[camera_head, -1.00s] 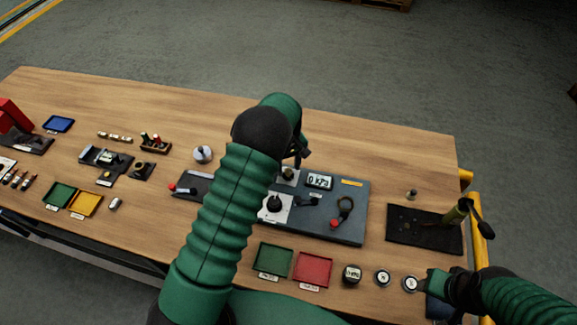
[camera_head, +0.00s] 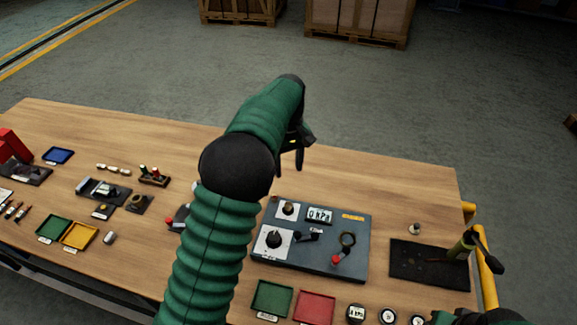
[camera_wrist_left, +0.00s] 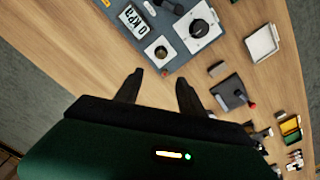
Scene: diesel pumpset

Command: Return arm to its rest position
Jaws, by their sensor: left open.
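My left arm (camera_head: 208,240), in ribbed green sleeving with a black elbow, rises from the bottom of the head view and bends over the table. Its gripper (camera_head: 290,158) hangs above the far side of the grey test panel (camera_head: 338,225), clear of it. In the left wrist view the two dark fingers (camera_wrist_left: 160,78) are apart with nothing between them. The panel (camera_wrist_left: 176,48) lies below and beyond them.
The wooden table (camera_head: 400,180) has free room behind the panel. A green tray (camera_head: 272,299) and a red tray (camera_head: 315,307) lie in front of it. A black mat (camera_head: 425,263) with an upright tool is at the right. Crates (camera_head: 358,20) stand on the floor beyond.

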